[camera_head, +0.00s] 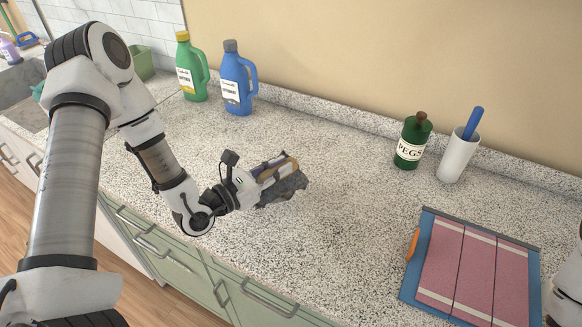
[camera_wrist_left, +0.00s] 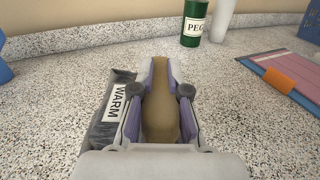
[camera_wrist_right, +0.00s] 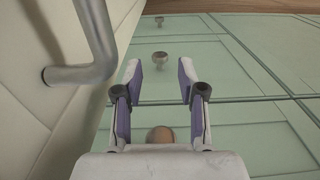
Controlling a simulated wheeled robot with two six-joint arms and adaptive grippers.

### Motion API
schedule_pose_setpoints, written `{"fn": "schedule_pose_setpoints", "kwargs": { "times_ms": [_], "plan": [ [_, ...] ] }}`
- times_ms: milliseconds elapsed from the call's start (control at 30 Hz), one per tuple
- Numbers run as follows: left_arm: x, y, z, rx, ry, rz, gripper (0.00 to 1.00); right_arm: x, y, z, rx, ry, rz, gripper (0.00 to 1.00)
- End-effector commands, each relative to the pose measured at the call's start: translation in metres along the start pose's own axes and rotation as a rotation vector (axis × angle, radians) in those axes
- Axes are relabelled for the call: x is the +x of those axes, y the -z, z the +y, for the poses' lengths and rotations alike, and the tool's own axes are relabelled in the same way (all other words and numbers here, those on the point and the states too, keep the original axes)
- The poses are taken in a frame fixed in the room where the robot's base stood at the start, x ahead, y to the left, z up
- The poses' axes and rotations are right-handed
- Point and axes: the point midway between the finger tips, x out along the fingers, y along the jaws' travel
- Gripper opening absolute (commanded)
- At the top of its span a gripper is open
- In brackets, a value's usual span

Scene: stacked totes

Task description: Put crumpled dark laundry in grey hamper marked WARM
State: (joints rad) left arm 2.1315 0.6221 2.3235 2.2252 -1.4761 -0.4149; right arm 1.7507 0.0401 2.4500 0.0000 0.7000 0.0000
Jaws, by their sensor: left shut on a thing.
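My left gripper (camera_head: 272,178) is low over the counter, shut on a tan-brown, rounded thing that also shows between the fingers in the left wrist view (camera_wrist_left: 165,105). A dark grey thing (camera_wrist_left: 97,136) with a white label reading WARM lies along the left outer side of those fingers. In the head view it is a crumpled dark patch (camera_head: 286,188) under the gripper. I cannot tell whether it is joined to the tan thing, or make out separate laundry. My right gripper (camera_wrist_right: 160,88) is open and empty before green cabinet fronts.
Green (camera_head: 192,75) and blue (camera_head: 237,80) jugs stand at the back. A green PEGS bottle (camera_head: 411,142) and a white cup (camera_head: 457,158) with a blue stick stand back right. A blue board (camera_head: 412,284) with pink cloth lies front right. The middle counter is clear. A metal handle (camera_wrist_right: 92,62) is near my right gripper.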

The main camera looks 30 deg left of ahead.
Motion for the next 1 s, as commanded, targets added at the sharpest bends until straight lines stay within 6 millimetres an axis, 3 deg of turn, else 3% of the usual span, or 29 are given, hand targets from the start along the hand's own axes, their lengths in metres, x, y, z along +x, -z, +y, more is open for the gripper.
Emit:
{"fn": "schedule_pose_setpoints", "kwargs": {
  "times_ms": [133, 300, 600, 967, 1000],
  "plan": [
    [0.029, -0.001, 0.013, 0.006, 0.004, -0.003, 0.0, -0.01, 0.0, 0.0, 0.0, 0.0, 0.0, 0.4],
    [0.05, 0.003, 0.024, 0.002, 0.002, -0.003, 0.0, -0.014, 0.0, 0.0, 0.0, 0.0, -0.001, 0.4],
    [0.053, 0.037, 0.026, 0.0, 0.002, -0.001, 0.0, -0.027, 0.0, 0.0, 0.0, 0.0, -0.001, 0.4],
    [0.053, 0.044, 0.026, 0.0, 0.001, -0.003, 0.0, -0.02, 0.0, 0.0, 0.0, 0.0, -0.001, 0.4],
    [0.052, 0.043, 0.026, -0.001, 0.001, -0.001, 0.25, -0.021, 0.0, 0.0, 0.0, 0.0, -0.001, 0.4]
  ]
}}
